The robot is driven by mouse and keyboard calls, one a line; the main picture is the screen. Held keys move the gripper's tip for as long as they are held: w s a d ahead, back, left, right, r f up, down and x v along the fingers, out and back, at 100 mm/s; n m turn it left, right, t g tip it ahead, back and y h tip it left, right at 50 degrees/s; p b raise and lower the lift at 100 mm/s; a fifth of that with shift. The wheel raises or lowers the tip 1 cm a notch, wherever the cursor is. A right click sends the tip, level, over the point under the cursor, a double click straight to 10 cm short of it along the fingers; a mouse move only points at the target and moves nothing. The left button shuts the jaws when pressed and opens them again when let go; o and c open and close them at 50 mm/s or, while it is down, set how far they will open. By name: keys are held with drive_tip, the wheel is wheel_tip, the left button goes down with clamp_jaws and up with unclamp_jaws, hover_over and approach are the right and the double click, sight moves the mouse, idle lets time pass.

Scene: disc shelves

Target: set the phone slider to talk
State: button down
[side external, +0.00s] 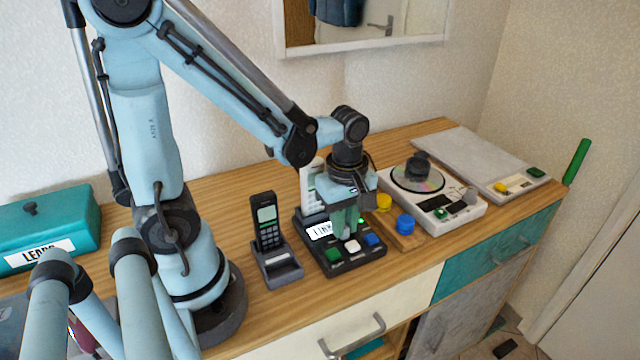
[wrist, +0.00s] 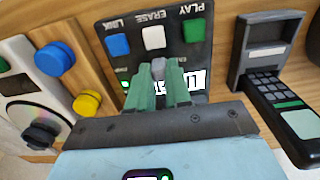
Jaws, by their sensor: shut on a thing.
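The black phone base (side external: 338,262) has green, white and blue buttons, a lit white label and a small green light. The wrist view also shows this base (wrist: 118,30), with the words LINK, ERASE and PLAY by its buttons. My gripper (side external: 346,228) points down over the base. In the wrist view its green fingers (wrist: 164,72) are closed around a small grey knob (wrist: 155,61), which looks like the phone slider. The fingers hide part of the knob, its slot and the markings, so I cannot tell its setting.
A black handset (side external: 268,222) stands in a cradle left of the base, and a white handset (side external: 308,188) stands behind. Yellow (side external: 383,202) and blue (side external: 405,224) knobs and a disc player (side external: 455,215) are close on the right. A teal box (side external: 60,215) is far left.

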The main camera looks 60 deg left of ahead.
drive_tip(key=shift+s, duration=0.25)
drive_tip(key=c, duration=1)
unclamp_jaws()
drive_tip(key=shift+c, duration=0.2)
drive_tip(key=shift+w, duration=0.1)
wheel_tip(320, 180, up, 12)
drive_tip(key=m+t, duration=0.2)
drive_tip(key=m, duration=0.4)
drive_tip(key=w+d+f+m+t, duration=0.1)
drive_tip(key=m+t, duration=0.1)
drive_tip(key=m, duration=0.4)
drive_tip(key=f+m+t, duration=0.1)
drive_tip(key=m+t, duration=0.2)
drive_tip(key=m, duration=0.3)
drive_tip(key=shift+w+d, duration=0.15)
drive_tip(key=shift+d, duration=0.1)
